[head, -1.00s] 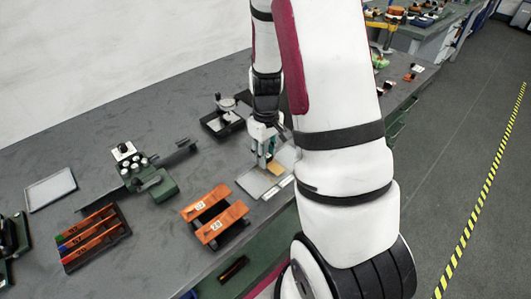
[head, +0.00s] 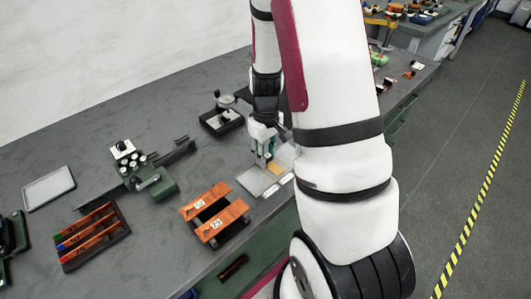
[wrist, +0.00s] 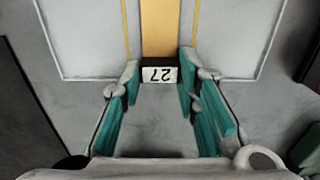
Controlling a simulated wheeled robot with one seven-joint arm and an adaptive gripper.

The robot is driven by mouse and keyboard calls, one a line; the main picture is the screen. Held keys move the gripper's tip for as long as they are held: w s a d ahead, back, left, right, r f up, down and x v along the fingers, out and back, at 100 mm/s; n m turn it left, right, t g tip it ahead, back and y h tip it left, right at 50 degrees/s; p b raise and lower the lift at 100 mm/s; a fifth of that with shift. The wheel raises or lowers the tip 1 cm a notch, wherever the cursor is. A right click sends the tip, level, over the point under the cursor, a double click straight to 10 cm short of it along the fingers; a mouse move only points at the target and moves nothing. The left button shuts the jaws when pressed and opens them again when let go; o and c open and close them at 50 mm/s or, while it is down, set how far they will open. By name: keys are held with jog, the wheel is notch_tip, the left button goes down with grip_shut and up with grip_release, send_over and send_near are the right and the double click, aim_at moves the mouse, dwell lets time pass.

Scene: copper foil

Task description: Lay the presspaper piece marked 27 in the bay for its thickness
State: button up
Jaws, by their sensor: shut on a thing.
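The presspaper piece marked 27 (wrist: 160,32) is a tan strip with a white end label, seen upside down in the wrist view. My gripper (wrist: 159,76) has its teal fingers on either side of the labelled end and is shut on it. In the head view the tan piece (head: 276,168) shows beside my gripper (head: 264,161), low over a flat light-grey tray (head: 252,182). Grey panels and thin yellow strips flank the piece in the wrist view. I cannot tell whether the piece touches the surface below. White labels (head: 272,190) on the tray's front edge are unreadable.
Two orange pieces (head: 222,222) lie on a dark stand left of the tray. Further left are a slotted rack (head: 117,249) with orange strips, a green device (head: 160,187) and an empty grey tray (head: 48,187). A dark box (head: 220,122) stands behind my gripper.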

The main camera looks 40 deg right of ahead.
jog(key=o, duration=0.8)
jog(key=shift+o, duration=0.2)
jog(key=shift+r, duration=0.1)
jog(key=shift+r+p, duration=1.05)
jog(key=shift+r, duration=0.4)
jog(key=o, duration=0.6)
jog(key=shift+c, duration=0.2)
